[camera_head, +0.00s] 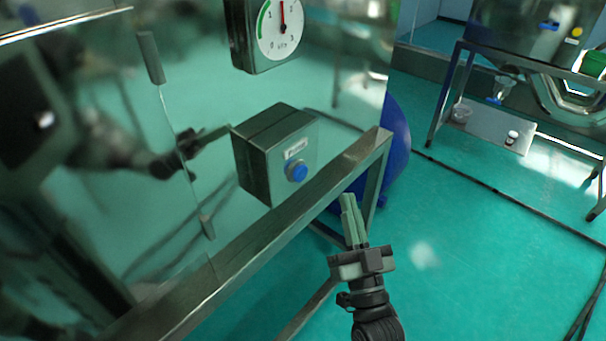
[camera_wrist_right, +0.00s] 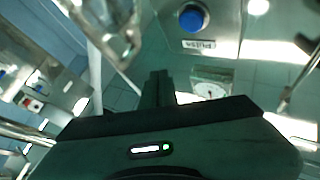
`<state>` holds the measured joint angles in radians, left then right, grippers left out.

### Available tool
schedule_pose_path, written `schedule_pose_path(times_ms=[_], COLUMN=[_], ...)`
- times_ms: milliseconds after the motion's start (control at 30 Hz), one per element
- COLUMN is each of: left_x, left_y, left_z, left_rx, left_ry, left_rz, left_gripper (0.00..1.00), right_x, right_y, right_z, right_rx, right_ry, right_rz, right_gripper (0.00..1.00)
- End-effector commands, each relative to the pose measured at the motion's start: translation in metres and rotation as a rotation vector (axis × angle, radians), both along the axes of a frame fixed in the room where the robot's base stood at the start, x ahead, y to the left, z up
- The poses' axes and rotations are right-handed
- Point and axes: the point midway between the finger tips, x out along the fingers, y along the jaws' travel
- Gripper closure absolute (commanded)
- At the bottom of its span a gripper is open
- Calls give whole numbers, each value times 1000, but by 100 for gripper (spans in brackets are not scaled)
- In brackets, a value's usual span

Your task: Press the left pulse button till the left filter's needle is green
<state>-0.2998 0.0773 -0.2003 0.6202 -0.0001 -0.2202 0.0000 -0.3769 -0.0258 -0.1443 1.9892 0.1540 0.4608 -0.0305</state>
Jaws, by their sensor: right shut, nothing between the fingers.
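A grey metal box (camera_head: 262,160) on the machine's side carries a blue pulse button (camera_head: 297,171) under a small label. The button also shows at the top of the right wrist view (camera_wrist_right: 193,18). Above the box is a white pressure dial (camera_head: 281,28) with a green arc on its left side. Its red needle points almost straight up, off the green arc. My right gripper (camera_head: 347,201) is shut and empty, pointing up, below and right of the button and apart from it. Its fingers also show in the right wrist view (camera_wrist_right: 158,82). My left gripper is not seen.
A shiny metal panel (camera_head: 120,190) reflects a dark arm at the left. A metal frame rail (camera_head: 250,235) runs below the button box. A blue round part (camera_head: 393,145) stands behind the frame. A metal stand (camera_head: 480,125) is at the back right. Open green floor (camera_head: 460,250) lies at right, with cables.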

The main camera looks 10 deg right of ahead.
Motion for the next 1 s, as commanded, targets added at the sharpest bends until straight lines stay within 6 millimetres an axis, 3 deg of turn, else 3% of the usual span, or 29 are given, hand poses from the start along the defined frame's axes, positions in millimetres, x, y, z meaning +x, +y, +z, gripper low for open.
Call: schedule_pose_path(times_ms=[500,1000], left_x=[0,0], left_y=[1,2], left_z=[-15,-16], left_rx=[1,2], left_ry=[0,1], left_rz=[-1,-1], left_gripper=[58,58], right_x=[53,61], right_y=[41,48], right_z=[0,1], right_rx=[1,0], right_ry=[-2,0], right_rz=[0,1], right_gripper=[100,100])
